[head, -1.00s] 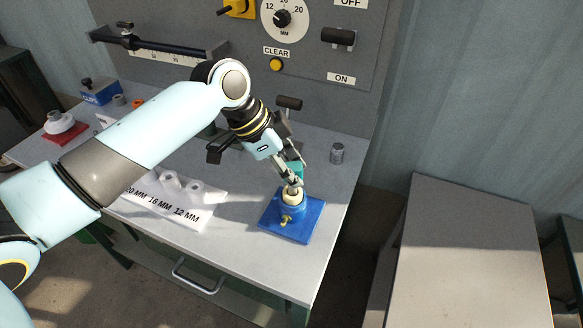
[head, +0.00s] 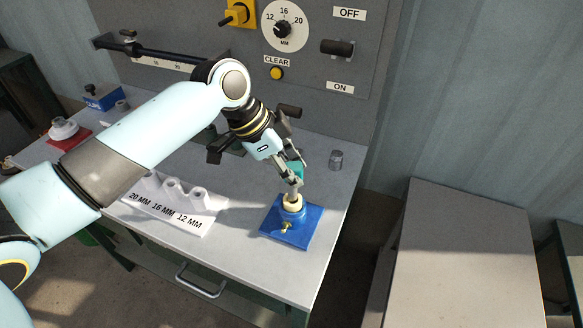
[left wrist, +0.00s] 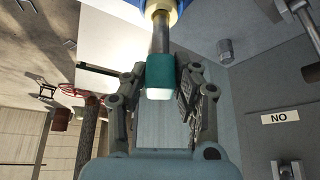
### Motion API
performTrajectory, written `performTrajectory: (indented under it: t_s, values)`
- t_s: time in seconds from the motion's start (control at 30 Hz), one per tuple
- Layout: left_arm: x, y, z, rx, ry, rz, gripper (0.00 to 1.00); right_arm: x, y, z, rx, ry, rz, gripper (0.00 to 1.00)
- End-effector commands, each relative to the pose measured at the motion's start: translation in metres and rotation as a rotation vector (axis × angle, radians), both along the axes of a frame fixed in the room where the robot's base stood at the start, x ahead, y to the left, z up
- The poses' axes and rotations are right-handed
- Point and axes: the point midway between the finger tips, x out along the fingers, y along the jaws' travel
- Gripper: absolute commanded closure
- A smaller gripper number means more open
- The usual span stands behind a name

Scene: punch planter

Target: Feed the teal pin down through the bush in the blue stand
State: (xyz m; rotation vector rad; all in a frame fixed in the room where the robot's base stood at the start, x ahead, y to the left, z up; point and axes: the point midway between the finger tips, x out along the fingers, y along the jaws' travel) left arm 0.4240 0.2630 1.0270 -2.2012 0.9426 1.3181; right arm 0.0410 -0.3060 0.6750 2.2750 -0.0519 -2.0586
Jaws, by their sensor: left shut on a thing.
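The teal pin has a teal grip (left wrist: 160,72) with a white end and a grey metal shaft (left wrist: 161,38). My left gripper (head: 292,178) is shut on the teal grip, one finger on each side in the left wrist view (left wrist: 160,88). The teal also shows in the head view (head: 296,168). The blue stand (head: 289,237) sits near the table's right edge, with a cream bush (head: 292,203) on top. The shaft lines up with the bush and meets it in the left wrist view; how deep it reaches is hidden. My right gripper is out of view.
A white rack (head: 172,205) marked 20, 16 and 12 MM stands left of the stand. A small grey cylinder (head: 336,160) stands behind it to the right. A control panel (head: 310,75) rises at the back. A blue block and red base lie far left.

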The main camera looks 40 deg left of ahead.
Motion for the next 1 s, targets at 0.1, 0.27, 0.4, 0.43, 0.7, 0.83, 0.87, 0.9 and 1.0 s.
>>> performTrajectory:
  t_s: [0.1,0.27,0.4,0.43,0.7,0.83,0.87,0.9,1.0]
  values:
    - [0.0002,-0.0002,0.0004,-0.001,-0.001,0.000,1.00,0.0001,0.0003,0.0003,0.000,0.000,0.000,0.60]
    - [0.0001,-0.0001,0.0011,0.000,0.000,0.000,1.00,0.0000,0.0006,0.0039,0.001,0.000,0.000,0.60]
    - [0.0000,0.0000,0.0008,0.000,0.000,0.000,1.00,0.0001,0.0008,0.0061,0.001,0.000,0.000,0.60]
    - [0.0000,0.0000,0.0006,0.000,0.000,0.000,1.00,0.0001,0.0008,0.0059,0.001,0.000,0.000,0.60]
    - [0.0001,-0.0001,0.0002,0.000,0.000,0.000,1.00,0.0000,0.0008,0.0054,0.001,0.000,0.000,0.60]
    - [0.0000,-0.0002,0.0003,0.000,0.000,0.000,1.00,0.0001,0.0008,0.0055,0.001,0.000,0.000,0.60]
    - [0.0000,-0.0002,0.0004,0.000,0.000,0.000,1.00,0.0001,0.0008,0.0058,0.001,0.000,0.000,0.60]
    - [0.0000,-0.0002,0.0005,0.000,0.000,0.000,1.00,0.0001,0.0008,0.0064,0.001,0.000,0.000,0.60]
    - [0.0000,-0.0002,0.0012,0.000,0.000,0.000,1.00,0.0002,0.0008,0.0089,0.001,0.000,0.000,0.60]
